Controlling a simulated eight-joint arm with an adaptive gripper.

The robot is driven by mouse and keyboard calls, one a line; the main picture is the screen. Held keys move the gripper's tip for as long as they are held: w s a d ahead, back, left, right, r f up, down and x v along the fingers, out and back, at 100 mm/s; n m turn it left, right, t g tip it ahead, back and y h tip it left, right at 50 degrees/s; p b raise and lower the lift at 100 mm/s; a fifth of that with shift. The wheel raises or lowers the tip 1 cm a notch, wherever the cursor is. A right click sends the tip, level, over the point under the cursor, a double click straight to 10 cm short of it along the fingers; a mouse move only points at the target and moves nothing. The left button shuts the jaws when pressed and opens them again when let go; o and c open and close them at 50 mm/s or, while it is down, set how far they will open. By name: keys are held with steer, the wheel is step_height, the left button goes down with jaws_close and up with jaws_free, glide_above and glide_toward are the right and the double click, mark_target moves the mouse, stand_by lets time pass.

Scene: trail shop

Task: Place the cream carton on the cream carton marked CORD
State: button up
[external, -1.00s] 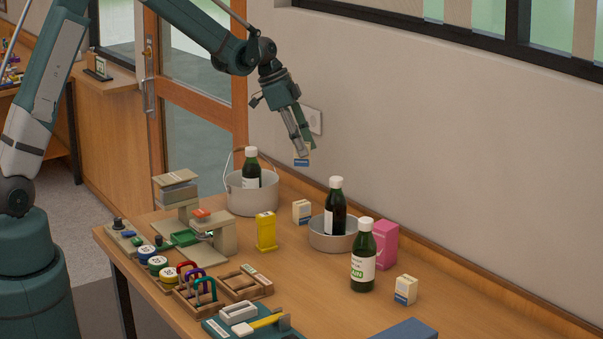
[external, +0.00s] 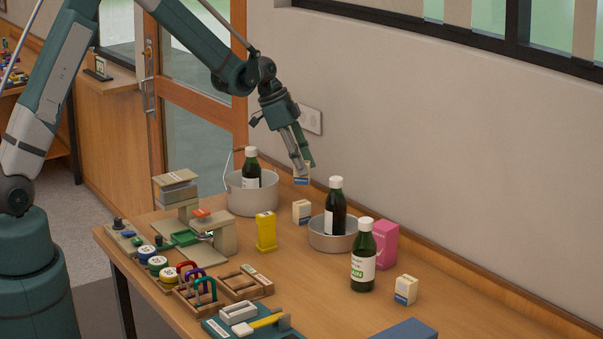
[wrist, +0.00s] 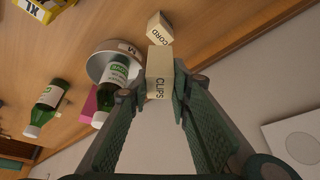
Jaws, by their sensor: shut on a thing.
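My gripper (external: 302,167) is shut on a cream carton (wrist: 161,75), which reads CLIPS in the wrist view. The held carton (external: 301,178) also shows in the external view, with a blue band, in the air above the bench. The cream carton marked CORD (wrist: 160,28) stands on the bench. In the external view, the cream carton (external: 302,211) below the gripper, between the pot and the shallow pan, appears to be this one. The held carton is above it and apart from it. The fingers cover part of the held carton's sides.
A grey pot (external: 252,196) with a dark bottle is left of the CORD carton. A shallow pan (external: 330,238) with another bottle (external: 336,208) is right of it. A yellow carton (external: 266,231), green bottle (external: 363,258), pink box (external: 385,245) and another cream carton (external: 405,289) stand nearby.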

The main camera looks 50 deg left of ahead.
mark_target(302, 182)
steer(key=shift+f, duration=1.1)
steer(key=shift+f, duration=1.85)
steer(key=shift+f, duration=0.15)
steer(key=o, duration=0.9)
steer(key=shift+v, duration=6.15)
